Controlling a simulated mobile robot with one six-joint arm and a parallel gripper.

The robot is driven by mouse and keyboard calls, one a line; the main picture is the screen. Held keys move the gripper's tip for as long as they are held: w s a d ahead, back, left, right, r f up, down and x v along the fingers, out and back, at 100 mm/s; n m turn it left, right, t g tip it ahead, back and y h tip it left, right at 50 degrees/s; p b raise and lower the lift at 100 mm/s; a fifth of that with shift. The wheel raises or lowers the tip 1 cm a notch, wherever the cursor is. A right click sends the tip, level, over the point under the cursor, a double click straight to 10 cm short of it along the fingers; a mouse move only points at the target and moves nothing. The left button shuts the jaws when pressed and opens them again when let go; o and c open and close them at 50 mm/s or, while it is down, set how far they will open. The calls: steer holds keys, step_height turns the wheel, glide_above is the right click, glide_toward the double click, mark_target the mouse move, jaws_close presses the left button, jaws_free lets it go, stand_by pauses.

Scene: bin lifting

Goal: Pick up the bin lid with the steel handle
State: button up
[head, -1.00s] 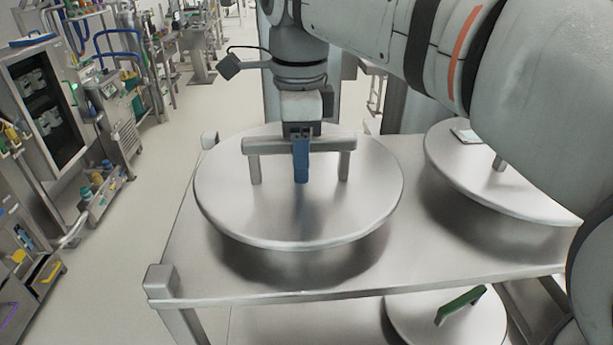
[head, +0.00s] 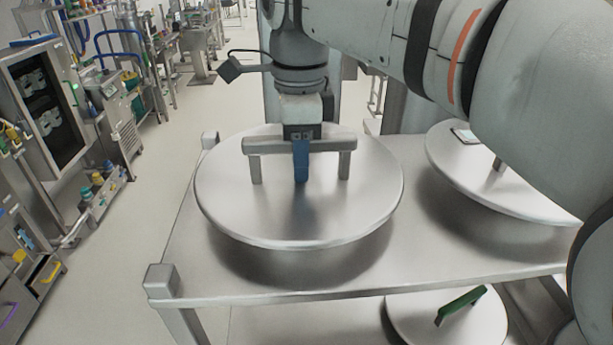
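The round steel bin lid (head: 235,205) lies at the middle of the head view, above the steel cart top. Its steel handle (head: 262,146) is a straight bar on two short posts, running left to right. My gripper (head: 301,165) points down at the middle of the bar. One blue finger shows in front of the bar and reaches below it, towards the lid's top. The other finger is hidden behind the bar, so I cannot tell whether the grip is closed on it. A dark shadow lies under the lid's front edge.
A second round lid (head: 470,185) is at the right, partly behind my arm. Another lid (head: 410,318) with a green handle (head: 460,304) sits lower, below the cart top (head: 185,265). Shelves and equipment stand at the left, beyond open floor (head: 125,255).

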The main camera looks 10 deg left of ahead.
jaws_close()
stand_by(0.9)
steer(key=shift+w+r, duration=0.1)
